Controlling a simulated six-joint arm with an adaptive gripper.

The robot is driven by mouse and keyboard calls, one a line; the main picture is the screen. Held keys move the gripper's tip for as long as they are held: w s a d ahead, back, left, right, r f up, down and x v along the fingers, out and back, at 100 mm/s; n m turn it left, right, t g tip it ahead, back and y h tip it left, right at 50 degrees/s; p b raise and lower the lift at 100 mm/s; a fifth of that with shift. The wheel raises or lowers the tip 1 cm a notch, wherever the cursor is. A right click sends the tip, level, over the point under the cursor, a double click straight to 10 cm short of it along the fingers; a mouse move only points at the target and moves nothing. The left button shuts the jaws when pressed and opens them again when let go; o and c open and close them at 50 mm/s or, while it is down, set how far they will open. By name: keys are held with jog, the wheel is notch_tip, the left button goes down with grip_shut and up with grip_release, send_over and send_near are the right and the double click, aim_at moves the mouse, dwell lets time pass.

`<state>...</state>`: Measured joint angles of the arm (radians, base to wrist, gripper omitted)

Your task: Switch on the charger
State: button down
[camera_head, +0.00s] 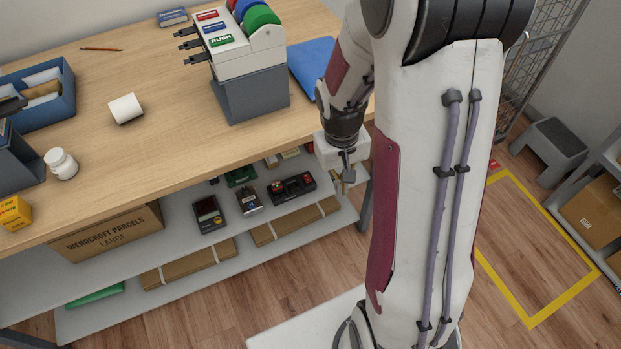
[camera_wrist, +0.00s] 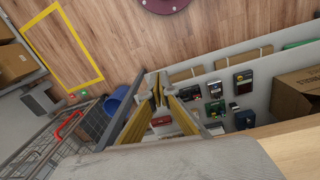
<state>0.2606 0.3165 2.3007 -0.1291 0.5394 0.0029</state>
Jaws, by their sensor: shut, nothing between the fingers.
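Several small devices lie on the upper shelf under the counter, and I cannot tell for sure which is the charger. In the head view they include a black device with red parts (camera_head: 291,187), a small grey-and-black device (camera_head: 249,201), a dark device with a screen (camera_head: 209,214) and a green item (camera_head: 240,175). My gripper (camera_head: 347,177) is shut and empty at the counter's front edge, right of these devices. Its fingers also show in the wrist view (camera_wrist: 156,85).
The wooden counter (camera_head: 150,165) carries a label dispenser (camera_head: 247,80), a blue folder (camera_head: 308,68), a white roll (camera_head: 126,108) and a blue tray (camera_head: 68,100). A parcel carton (camera_head: 108,232) and flat cardboard (camera_head: 293,222) lie below. A wire cage (camera_wrist: 45,152) stands beside the counter.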

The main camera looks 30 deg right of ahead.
jog(key=w+d+f+t, duration=0.1)
jog(key=w+d+f, duration=0.15)
jog(key=f, duration=0.65)
jog(key=w+d+f+n+t, duration=0.1)
jog(key=w+f, duration=0.3)
jog(key=f, duration=0.4)
jog(key=w+d+f+t, duration=0.1)
jog(key=w+d+f, duration=0.15)
jog(key=f, duration=0.65)
jog(key=w+r+t, duration=0.3)
jog(key=w+t, duration=0.2)
jog(key=w, duration=0.6)
jog(key=shift+w+a+n+y, duration=0.4)
jog(key=shift+f, duration=0.1)
send_over(307, 179)
jog(key=s, duration=0.2)
jog(key=shift+s+d+f, duration=0.1)
jog(key=shift+f, duration=1.8)
jog(key=shift+s+f, duration=0.1)
jog(key=shift+f, duration=1.8)
jog(key=shift+w+f, duration=0.1)
jog(key=shift+f, duration=0.2)
jog(key=shift+s+f, duration=0.15)
jog(key=shift+f, duration=0.75)
jog(key=shift+s+f, duration=0.1)
jog(key=shift+f, duration=0.75)
